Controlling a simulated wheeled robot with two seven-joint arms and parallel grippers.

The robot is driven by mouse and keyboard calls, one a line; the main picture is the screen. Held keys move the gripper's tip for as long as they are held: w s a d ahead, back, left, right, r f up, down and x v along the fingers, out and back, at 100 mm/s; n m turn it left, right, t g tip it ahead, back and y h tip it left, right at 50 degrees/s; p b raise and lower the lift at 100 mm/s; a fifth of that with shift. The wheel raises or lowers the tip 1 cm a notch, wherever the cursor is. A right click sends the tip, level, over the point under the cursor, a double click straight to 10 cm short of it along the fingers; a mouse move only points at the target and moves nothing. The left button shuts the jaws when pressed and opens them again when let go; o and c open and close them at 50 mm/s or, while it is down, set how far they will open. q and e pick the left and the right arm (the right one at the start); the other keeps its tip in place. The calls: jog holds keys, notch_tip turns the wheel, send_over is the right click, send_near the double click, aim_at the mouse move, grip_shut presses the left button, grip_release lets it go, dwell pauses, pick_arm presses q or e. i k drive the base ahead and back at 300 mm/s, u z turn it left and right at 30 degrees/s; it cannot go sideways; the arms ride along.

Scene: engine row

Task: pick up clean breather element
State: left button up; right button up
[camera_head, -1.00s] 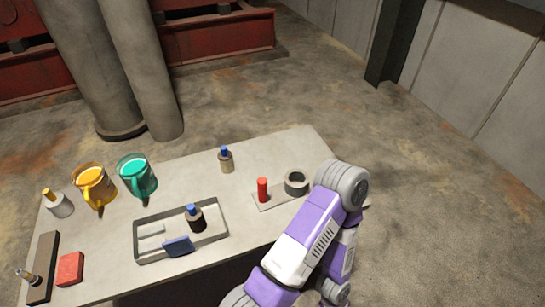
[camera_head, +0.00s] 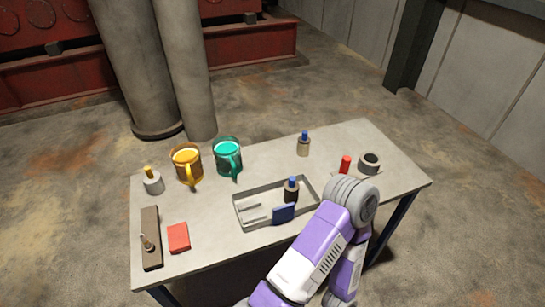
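A tan cylinder with a blue top (camera_head: 303,145) stands upright on the bare table (camera_head: 240,265), toward its back edge. It looks like the clean breather element. A darker cylinder with a blue top (camera_head: 291,191) stands in the shallow tray (camera_head: 243,216) and looks like a dirty one. My purple and white right arm comes in from the bottom, and its grey joint overlaps the table's front right part. Neither gripper shows, so their state and what they hold are hidden.
A yellow mug (camera_head: 187,165) and a green mug (camera_head: 227,158) stand to the left. A red cylinder (camera_head: 346,165) and a dark ring (camera_head: 370,163) stand to the right. A red block (camera_head: 178,238) and a dark bar (camera_head: 151,225) lie front left.

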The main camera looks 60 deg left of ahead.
aim_at(304, 141)
jog(key=k, duration=0.25)
jog(key=u, duration=0.95)
